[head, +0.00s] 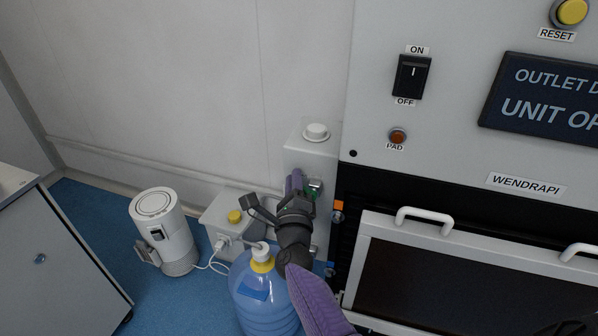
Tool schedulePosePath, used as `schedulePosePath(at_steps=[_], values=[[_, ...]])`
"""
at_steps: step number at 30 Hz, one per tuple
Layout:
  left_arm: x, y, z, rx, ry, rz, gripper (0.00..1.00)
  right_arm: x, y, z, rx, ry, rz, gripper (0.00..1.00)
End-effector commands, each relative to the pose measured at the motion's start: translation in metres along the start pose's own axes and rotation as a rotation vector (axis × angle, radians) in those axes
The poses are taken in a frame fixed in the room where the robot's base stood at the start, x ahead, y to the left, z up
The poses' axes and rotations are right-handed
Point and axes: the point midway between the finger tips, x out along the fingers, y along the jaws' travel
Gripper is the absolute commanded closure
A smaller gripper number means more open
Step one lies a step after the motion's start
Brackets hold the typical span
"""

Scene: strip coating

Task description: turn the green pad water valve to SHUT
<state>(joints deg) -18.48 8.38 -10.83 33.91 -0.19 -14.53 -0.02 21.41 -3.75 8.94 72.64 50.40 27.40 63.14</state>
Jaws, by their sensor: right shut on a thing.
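The green pad water valve (314,186) sits low on the wall panel just left of the black cabinet section. Only a small green part of it shows; my right gripper covers the rest. My right gripper (306,193) is at the valve, shut on it. The fingertips are mostly hidden by the dark gripper body, so the handle's angle and any SHUT mark cannot be read. My left gripper is not in view.
A blue water bottle (262,300) with a pump stands just below my right gripper. A cabinet door with a white handle (424,218) is at the right.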

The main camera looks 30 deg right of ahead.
Motion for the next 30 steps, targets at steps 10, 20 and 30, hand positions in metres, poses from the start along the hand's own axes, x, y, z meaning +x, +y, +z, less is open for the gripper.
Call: schedulePosePath(at_steps=[10, 20, 30], values=[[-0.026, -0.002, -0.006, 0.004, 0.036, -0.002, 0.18, 0.0, 0.012, 0.001, -0.281, -0.001, 0.119, 1.0], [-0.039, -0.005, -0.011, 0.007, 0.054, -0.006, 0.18, -0.002, 0.022, -0.004, -0.468, -0.002, 0.196, 1.0], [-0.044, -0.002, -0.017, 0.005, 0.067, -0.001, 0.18, -0.003, 0.027, -0.006, -0.547, -0.002, 0.229, 1.0]])
